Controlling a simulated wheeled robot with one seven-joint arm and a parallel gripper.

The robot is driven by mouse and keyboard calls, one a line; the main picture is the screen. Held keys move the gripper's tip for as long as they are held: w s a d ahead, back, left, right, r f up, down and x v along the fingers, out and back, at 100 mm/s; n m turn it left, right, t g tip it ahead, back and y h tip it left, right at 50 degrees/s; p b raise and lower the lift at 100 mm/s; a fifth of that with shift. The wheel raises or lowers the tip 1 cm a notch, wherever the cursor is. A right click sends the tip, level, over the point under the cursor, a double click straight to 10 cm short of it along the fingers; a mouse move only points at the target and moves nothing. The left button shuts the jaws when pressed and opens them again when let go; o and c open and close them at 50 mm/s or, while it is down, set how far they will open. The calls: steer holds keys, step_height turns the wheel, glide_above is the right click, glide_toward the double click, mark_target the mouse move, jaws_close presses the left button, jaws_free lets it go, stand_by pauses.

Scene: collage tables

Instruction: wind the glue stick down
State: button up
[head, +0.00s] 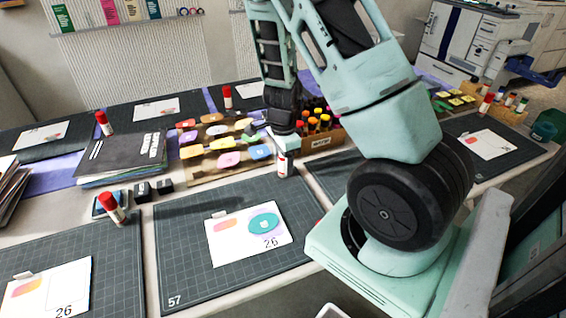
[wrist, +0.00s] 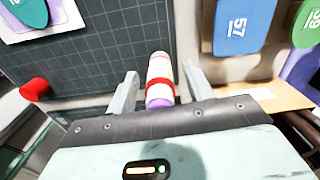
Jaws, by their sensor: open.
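The glue stick (wrist: 157,72) has a white body, a red band and a purple end nearest my gripper. It looks uncapped, with the purple glue showing. In the head view it (head: 283,168) stands at the back edge of the near middle cutting mat (head: 185,250), below my gripper (head: 285,145). In the wrist view my gripper (wrist: 152,90) is open, with one finger on each side of the stick; I cannot tell whether either touches it. A loose red cap (wrist: 35,90) lies left of the stick in the wrist view.
A card (head: 225,250) with a pink and a teal shape lies on the mat. Behind the stick are a rack of coloured tiles (head: 229,160) and a box of markers (head: 322,138). Other red-capped glue sticks (head: 112,208) stand around the tables. The mat's left part is clear.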

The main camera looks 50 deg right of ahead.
steer(key=shift+f, duration=0.1)
steer(key=c, duration=1.1)
steer(key=shift+o, duration=1)
steer(key=shift+c, duration=0.4)
